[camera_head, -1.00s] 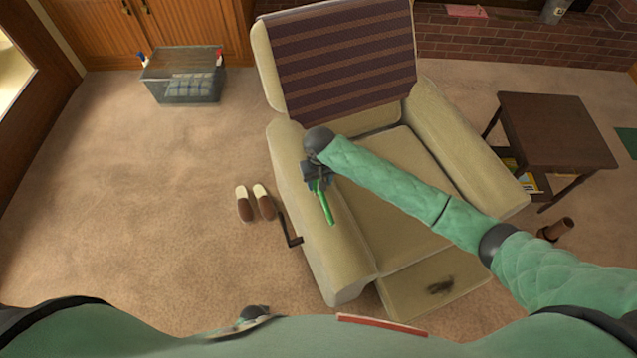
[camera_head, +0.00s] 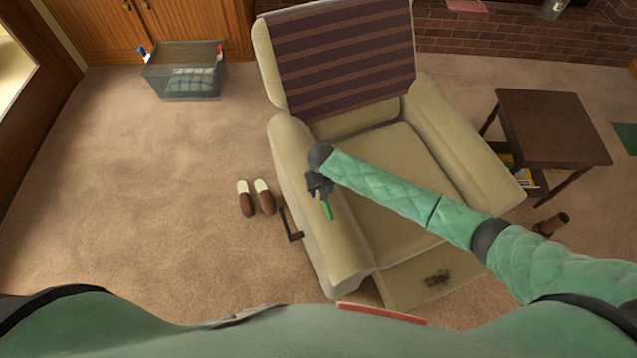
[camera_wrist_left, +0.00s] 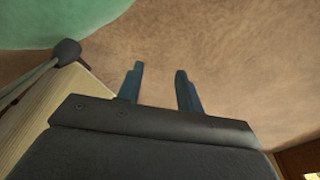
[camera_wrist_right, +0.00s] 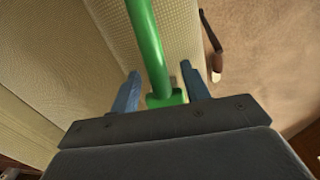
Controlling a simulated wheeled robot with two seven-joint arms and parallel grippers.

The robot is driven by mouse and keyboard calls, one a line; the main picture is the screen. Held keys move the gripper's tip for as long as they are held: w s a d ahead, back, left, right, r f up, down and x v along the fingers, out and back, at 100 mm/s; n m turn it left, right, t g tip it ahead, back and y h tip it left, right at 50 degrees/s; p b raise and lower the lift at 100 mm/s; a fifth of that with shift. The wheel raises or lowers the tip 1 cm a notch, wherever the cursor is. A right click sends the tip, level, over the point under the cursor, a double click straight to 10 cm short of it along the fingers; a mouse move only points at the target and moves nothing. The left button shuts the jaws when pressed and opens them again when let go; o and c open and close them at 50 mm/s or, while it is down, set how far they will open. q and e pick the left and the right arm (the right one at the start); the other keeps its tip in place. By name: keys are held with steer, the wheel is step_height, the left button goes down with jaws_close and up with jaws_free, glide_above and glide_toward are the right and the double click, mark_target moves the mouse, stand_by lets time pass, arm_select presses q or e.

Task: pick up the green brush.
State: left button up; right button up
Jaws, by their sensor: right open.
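The green brush (camera_head: 327,209) lies on the left armrest of the beige armchair (camera_head: 345,240). My right gripper (camera_head: 319,187) is over that armrest and hides part of the brush. In the right wrist view, the brush's green handle (camera_wrist_right: 150,45) runs up from a wider green part between the two blue fingers of my right gripper (camera_wrist_right: 164,78). The fingers stand apart on either side, with gaps to the green. My left gripper (camera_wrist_left: 159,72) is open and empty above carpet in the left wrist view. It is not clearly visible in the head view.
A pair of slippers (camera_head: 256,198) and the chair's dark side lever (camera_head: 291,226) are left of the armrest. A clear bin (camera_head: 185,75) stands at the back left. A dark side table (camera_head: 555,125) is at right.

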jaws_close()
arm_select(q)
steer(key=shift+a+f, duration=0.1)
arm_select(e)
steer(key=shift+r, duration=0.1)
